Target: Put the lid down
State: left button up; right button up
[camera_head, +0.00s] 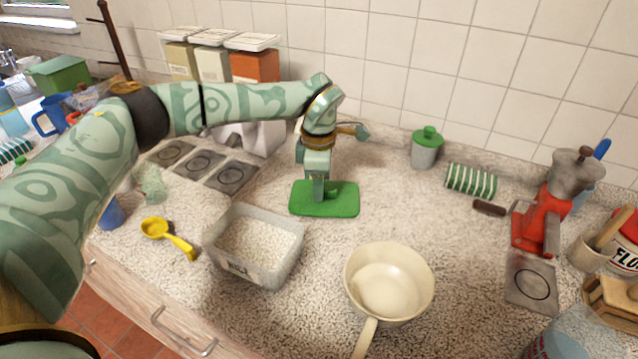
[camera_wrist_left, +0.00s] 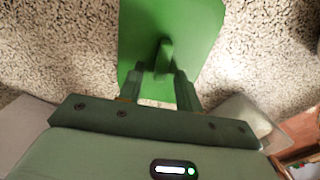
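The green lid (camera_head: 341,201) is a flat rounded rectangle lying on the speckled counter, behind and right of an open clear container (camera_head: 277,272) filled with white grains. My left gripper (camera_head: 318,192) points down over the middle of the lid. In the left wrist view, the lid (camera_wrist_left: 190,30) has a small upright handle tab, and the two fingers of my left gripper (camera_wrist_left: 160,76) stand on either side of it with gaps showing. The fingers look open around the tab. My right gripper is in neither view.
A cream pan (camera_head: 390,285) stands at the front middle, and a yellow scoop (camera_head: 165,233) lies left of the container. Counter right of the lid is clear.

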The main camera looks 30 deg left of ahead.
pick_arm(q)
notch_tip(320, 180, up, 12)
jog(key=p, duration=0.3)
dwell(0.3)
